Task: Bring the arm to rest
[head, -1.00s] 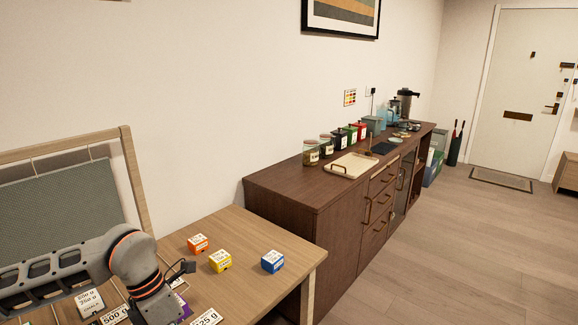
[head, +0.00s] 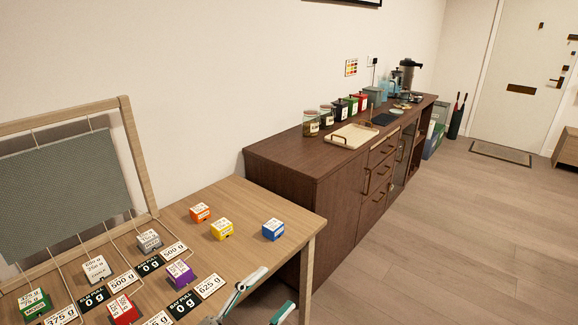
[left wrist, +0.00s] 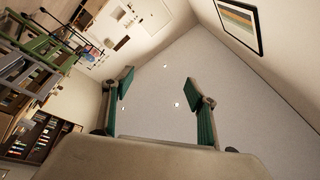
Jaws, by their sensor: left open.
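My left gripper (head: 272,291) shows at the bottom edge of the head view, in front of the table's near edge, with only its fingers in the picture. In the left wrist view its two green-padded fingers (left wrist: 160,84) stand wide apart with nothing between them. That view is tilted and looks up at the ceiling (left wrist: 165,100). My right gripper is in neither view.
The wooden table (head: 240,198) holds orange (head: 200,212), yellow (head: 222,229) and blue (head: 273,229) blocks. Several more blocks stand among weight labels at left, by a grey-green panel (head: 60,190). A dark sideboard (head: 300,165) stands behind.

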